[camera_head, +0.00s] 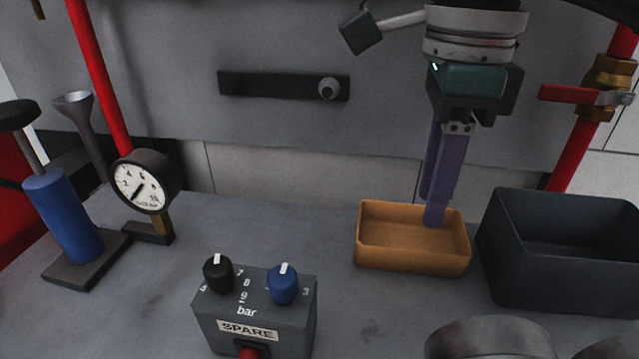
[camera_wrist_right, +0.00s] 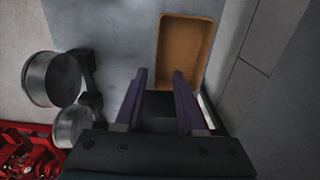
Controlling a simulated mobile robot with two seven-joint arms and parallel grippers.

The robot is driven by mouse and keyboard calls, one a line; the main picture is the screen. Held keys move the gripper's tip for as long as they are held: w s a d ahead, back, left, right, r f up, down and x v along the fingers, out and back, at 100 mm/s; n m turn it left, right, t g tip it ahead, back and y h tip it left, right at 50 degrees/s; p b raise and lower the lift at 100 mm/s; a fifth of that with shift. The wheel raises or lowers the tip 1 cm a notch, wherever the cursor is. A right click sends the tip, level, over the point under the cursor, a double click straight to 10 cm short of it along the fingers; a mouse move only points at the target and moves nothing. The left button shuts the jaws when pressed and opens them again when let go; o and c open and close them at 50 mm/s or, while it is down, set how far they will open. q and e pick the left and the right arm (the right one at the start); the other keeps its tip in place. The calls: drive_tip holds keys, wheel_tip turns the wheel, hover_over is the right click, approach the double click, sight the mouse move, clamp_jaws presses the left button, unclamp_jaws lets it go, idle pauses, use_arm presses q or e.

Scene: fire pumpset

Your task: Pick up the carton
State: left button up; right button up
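No closed carton shows clearly. A sliver of something white and red (camera_wrist_right: 206,112) shows beside the right finger in the right wrist view, mostly hidden; I cannot tell whether it is the carton. An open orange-tan tray (camera_head: 372,250) stands on the bench, seemingly empty; it also shows in the right wrist view (camera_wrist_right: 186,48). A dark open box (camera_head: 560,268) stands to its right, its floor partly hidden. My right gripper (camera_head: 430,208) points down with its purple fingers over the tray in the head view. In the right wrist view (camera_wrist_right: 160,74) the fingers are apart with nothing held.
A grey control box (camera_head: 255,318) with a black knob and a blue knob stands at the front. A pressure gauge (camera_head: 140,183) and a blue cylinder (camera_head: 65,215) are at left. A red pipe with a brass valve (camera_head: 606,75) is at right. Round metal parts (camera_head: 487,340) stand in front.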

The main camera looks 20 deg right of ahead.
sight(414, 251)
drive_tip(key=f, duration=0.5)
drive_tip(key=f+b, duration=0.1)
drive_tip(key=f, duration=0.2)
drive_tip(key=shift+s+a+f, duration=0.15)
drive_tip(key=shift+a+f, duration=0.2)
clamp_jaws()
idle(0.9)
